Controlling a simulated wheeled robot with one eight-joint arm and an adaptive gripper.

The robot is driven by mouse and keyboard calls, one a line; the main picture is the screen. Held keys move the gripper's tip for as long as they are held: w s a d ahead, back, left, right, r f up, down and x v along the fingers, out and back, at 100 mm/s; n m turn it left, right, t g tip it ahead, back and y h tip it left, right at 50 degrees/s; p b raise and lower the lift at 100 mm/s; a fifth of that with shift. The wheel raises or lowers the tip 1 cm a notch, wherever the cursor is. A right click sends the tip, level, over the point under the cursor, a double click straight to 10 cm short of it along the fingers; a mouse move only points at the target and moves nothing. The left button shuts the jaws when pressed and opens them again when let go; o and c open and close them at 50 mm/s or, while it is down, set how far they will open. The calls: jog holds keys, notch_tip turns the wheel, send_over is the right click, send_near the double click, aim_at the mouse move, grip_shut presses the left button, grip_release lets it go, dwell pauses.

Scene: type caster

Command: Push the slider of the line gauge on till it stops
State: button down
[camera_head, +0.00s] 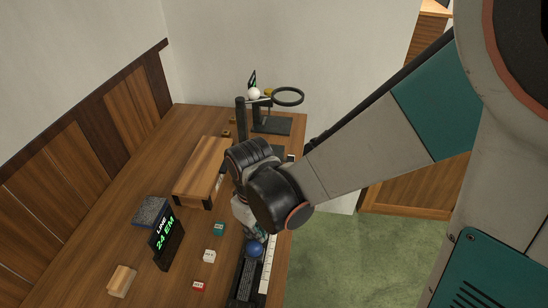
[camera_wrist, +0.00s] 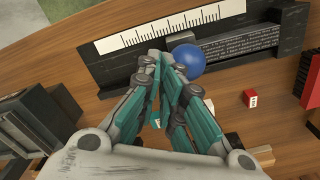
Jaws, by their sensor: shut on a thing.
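The line gauge (camera_head: 245,280) is a long black bar at the table's front right edge, with a white marked scale (camera_wrist: 170,25) along it. Its slider carries a round blue knob (camera_wrist: 188,58), which also shows in the head view (camera_head: 254,248). My gripper (camera_wrist: 163,56) is shut, its fingertips at the gauge right beside the knob's left side in the wrist view. What lies between the tips is hidden by the fingers. To the right of the knob the bar has rows of raised type. A display (camera_head: 165,238) reads "LINE 24 EM".
Small green (camera_head: 219,229), white (camera_head: 209,256) and red (camera_head: 198,287) blocks lie left of the gauge. A wooden block (camera_head: 121,281), a grey box (camera_head: 150,211), a wooden stand (camera_head: 201,170) and a magnifier (camera_head: 288,96) stand on the table.

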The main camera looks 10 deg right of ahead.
jog(key=shift+s+a, duration=0.2)
jog(key=shift+s, duration=0.45)
dwell(0.5)
jog(key=shift+r, duration=0.1)
jog(key=shift+s+a+r+p, duration=0.1)
jog(key=shift+s+r+p, duration=0.05)
jog(key=shift+r+p, duration=0.25)
jog(key=shift+s+a+r+p, duration=0.1)
jog(key=shift+r+p, duration=0.2)
jog(key=shift+r, duration=0.2)
jog(key=shift+w+d+r+p, duration=0.15)
jog(key=shift+r+p, duration=0.75)
jog(key=shift+r, duration=0.25)
jog(key=shift+r+p, duration=1.15)
jog(key=shift+r, duration=0.3)
jog(key=shift+r, duration=0.1)
notch_tip(320, 180, up, 5)
jog(key=p, duration=0.4)
jog(key=shift+f, duration=0.25)
